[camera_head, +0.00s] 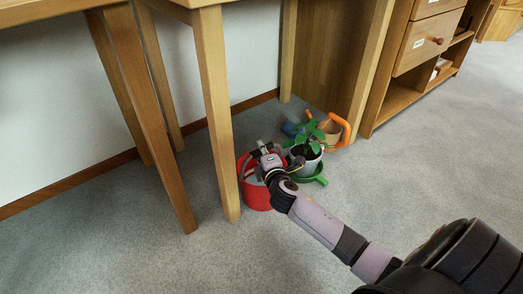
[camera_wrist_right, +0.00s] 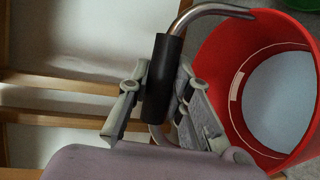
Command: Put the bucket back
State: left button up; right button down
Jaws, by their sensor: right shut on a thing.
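The red bucket (camera_head: 255,192) stands upright on the grey floor beside a wooden table leg in the head view. In the right wrist view the bucket (camera_wrist_right: 226,75) shows its open top and a pale inside. Its metal handle has a black grip (camera_wrist_right: 162,80), which lies between the fingers of my right gripper (camera_wrist_right: 160,95). My right gripper (camera_head: 268,162) is shut on this handle, above the bucket, and covers part of it in the head view. My left gripper is not in view.
A potted plant (camera_head: 308,150) stands in a green saucer (camera_head: 318,178) just right of the bucket. Table legs (camera_head: 217,115) rise close on the left. Open floor (camera_head: 440,150) lies to the right.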

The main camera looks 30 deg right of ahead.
jog(key=shift+r, duration=0.15)
jog(key=c, duration=1.9)
grip_release()
jog(key=shift+f, duration=0.2)
jog(key=o, duration=0.4)
jog(key=shift+o, duration=0.2)
